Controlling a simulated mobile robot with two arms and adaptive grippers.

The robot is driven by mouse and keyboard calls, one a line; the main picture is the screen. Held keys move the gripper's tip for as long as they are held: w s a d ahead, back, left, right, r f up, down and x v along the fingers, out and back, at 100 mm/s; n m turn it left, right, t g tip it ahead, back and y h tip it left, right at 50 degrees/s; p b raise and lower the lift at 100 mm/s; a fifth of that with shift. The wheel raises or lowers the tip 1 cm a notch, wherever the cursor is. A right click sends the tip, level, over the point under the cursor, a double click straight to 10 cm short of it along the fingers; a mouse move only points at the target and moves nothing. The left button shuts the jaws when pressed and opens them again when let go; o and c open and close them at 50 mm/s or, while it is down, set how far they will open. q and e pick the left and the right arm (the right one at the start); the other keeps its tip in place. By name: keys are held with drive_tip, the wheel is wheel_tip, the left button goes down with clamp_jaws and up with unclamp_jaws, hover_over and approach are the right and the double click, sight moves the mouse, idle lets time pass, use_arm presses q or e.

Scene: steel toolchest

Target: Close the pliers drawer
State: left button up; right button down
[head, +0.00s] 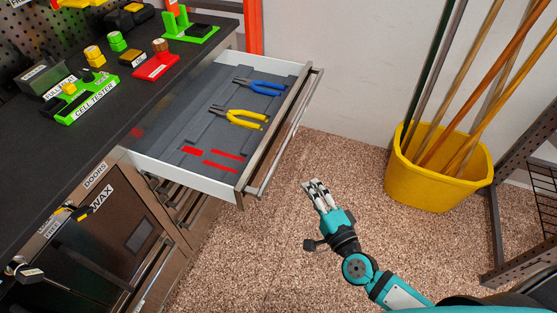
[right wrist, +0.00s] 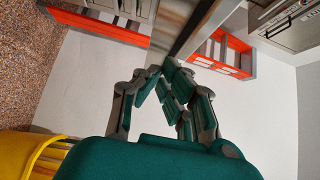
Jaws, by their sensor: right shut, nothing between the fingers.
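The pliers drawer (head: 243,185) is pulled out from the toolchest, with white sides, a brown front and a long metal bar handle (head: 285,140). Blue-handled pliers (head: 262,87) and yellow-handled pliers (head: 240,118) lie on its grey liner. Several red shapes (head: 222,155) show near its front left corner. My right gripper (head: 316,184) is shut and empty, in front of the drawer's handle and apart from it, above the floor. In the right wrist view its fingers (right wrist: 165,78) converge; a brown edge beyond them cannot be identified surely. My left gripper is not in view.
The dark worktop (head: 60,150) carries a green cell tester (head: 90,100) and other small tools. A yellow bin (head: 430,185) with several poles stands at right, near a dark metal rack (head: 495,230). The speckled floor between drawer and bin is clear.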

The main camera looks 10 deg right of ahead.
approach(275, 148)
drive_tip(key=w+d, duration=0.2)
drive_tip(key=w, duration=0.1)
drive_tip(key=shift+w+a+p, duration=0.3)
drive_tip(key=shift+w+a, duration=0.2)
drive_tip(key=shift+a, duration=0.2)
drive_tip(key=shift+w+a+p, duration=0.25)
drive_tip(key=shift+w+a, duration=0.2)
drive_tip(key=shift+a, duration=0.3)
drive_tip(key=shift+a, duration=0.1)
